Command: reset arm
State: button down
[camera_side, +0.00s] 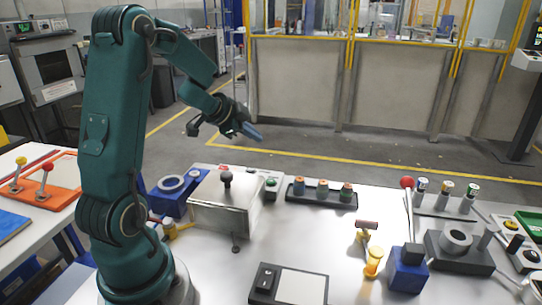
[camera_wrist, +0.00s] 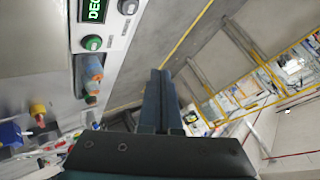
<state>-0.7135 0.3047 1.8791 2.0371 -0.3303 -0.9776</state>
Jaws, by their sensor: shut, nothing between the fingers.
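My gripper (camera_side: 252,131) is shut and empty. In the side view it hangs in the air above the back part of the white table (camera_side: 215,273), with its blue-grey fingers pointing to the right and slightly down. In the wrist view the fingers of my gripper (camera_wrist: 158,90) lie close together with nothing between them. They point past the table's edge toward the floor. My gripper touches nothing.
Below stand a metal box with a black knob (camera_side: 228,205), a black rack (camera_side: 321,194) with several coloured pieces, and a red-tipped lever (camera_side: 407,184) on a blue base. A black switch box (camera_side: 266,284) sits in front. The air around the gripper is free.

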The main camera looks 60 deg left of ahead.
jog(key=d+r+n+t+y, duration=0.2)
jog(key=d+r+n+t, duration=0.15)
jog(key=d+r, duration=1)
jog(key=s+d+f+n+g+h, duration=0.1)
jog(key=s+d+f+g+h, duration=0.1)
jog(key=s+d+f, duration=0.3)
jog(key=s+d+f+n+g+h, duration=0.1)
jog(key=s+d+f+g+h, duration=0.2)
jog(key=s, duration=0.8)
jog(key=d+f+g, duration=0.2)
jog(key=d, duration=0.2)
jog(key=shift+s+d, duration=0.3)
jog(key=shift+d, duration=0.05)
